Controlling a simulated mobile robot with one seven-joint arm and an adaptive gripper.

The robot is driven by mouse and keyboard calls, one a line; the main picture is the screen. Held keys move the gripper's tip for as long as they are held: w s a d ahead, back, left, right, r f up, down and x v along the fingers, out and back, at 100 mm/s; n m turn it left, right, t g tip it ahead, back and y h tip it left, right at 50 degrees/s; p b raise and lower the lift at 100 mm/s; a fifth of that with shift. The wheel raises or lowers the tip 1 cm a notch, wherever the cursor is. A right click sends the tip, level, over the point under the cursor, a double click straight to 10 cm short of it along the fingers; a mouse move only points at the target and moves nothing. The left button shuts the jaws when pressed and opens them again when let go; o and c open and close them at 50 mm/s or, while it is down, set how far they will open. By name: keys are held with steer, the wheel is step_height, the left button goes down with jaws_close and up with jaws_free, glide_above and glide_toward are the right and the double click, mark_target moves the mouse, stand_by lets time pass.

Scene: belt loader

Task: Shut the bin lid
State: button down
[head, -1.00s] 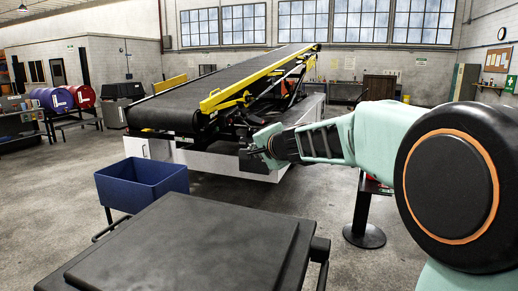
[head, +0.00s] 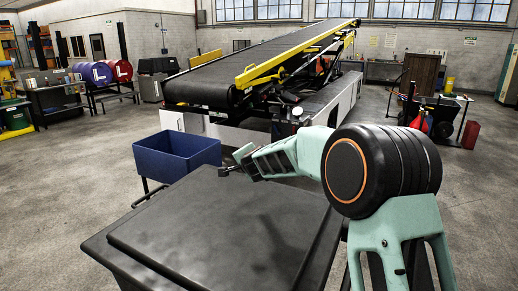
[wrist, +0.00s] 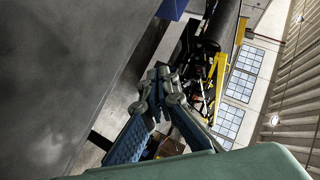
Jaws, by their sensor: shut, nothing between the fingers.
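A dark grey bin (head: 118,262) stands in the foreground of the head view. Its lid (head: 220,235), a broad slab with a raised middle panel, lies flat across the top; I see no gap under its near left edge. The far right part of the lid is partly hidden by my arm. My gripper (head: 223,171) is near the lid's far edge, shut and empty. In the wrist view my gripper's fingers (wrist: 158,78) come together beside a large grey surface (wrist: 60,75) that looks like the lid. I cannot tell whether they touch it.
An open blue tub (head: 170,160) stands on legs just beyond the lid. A belt loader (head: 245,75) with yellow rails rises behind it. Red and blue drums (head: 100,73) sit far left. A dark cart (head: 440,115) stands at right.

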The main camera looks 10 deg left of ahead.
mark_target(229, 197)
steer(key=a+f+b, duration=0.2)
steer(key=f, duration=0.2)
steer(key=w+a+f+b, duration=0.1)
steer(key=a+f+b, duration=0.1)
steer(key=f, duration=0.3)
steer(key=a+f+b, duration=0.1)
steer(key=f+b, duration=0.1)
steer(key=f, duration=0.3)
steer(key=shift+w+a, duration=0.4)
steer(key=shift+w+a+f+b, duration=0.15)
steer(key=shift+f+b, duration=0.25)
steer(key=shift+f, duration=0.35)
steer(key=shift+s+f, duration=0.2)
steer(key=shift+s, duration=0.05)
steer(key=shift+r, duration=0.1)
